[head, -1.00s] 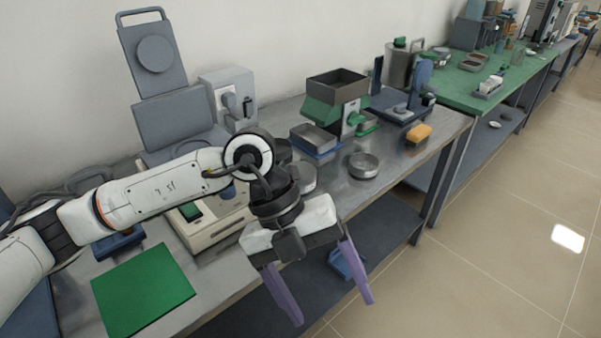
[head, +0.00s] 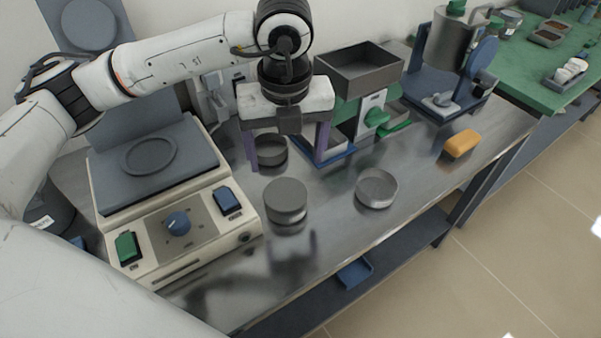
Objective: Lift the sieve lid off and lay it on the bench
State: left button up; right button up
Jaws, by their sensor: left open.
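A round grey sieve with a flat lid (head: 286,194) on top stands on the metal bench (head: 330,240), near the middle of the head view. My left gripper (head: 287,165) is open and empty, fingers pointing down. In the picture its fingertips are just above the lid, apart from it; their exact height is hard to judge. A darker round pan (head: 271,151) shows between the fingers, behind the lidded sieve. My right gripper is not in view.
An open shallow metal pan (head: 376,190) stands right of the sieve. A cream sieve shaker (head: 200,236) with knob and switches is at the left. A green machine with a hopper (head: 358,70) stands behind. An orange block (head: 461,143) lies at the right. Bench front is clear.

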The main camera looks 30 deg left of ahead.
aim_at(286, 193)
pick_arm(q)
jog(key=f, duration=0.3)
jog(key=shift+s+a+f, duration=0.15)
jog(key=shift+s+f, duration=0.1)
jog(key=shift+s, duration=0.1)
jog(key=shift+f, duration=0.25)
notch_tip(286, 193, down, 4)
jog(key=shift+f+p, duration=0.15)
jog(key=shift+p, duration=0.5)
jog(key=shift+f, duration=0.55)
jog(key=shift+w, duration=0.1)
jog(key=c, duration=0.8)
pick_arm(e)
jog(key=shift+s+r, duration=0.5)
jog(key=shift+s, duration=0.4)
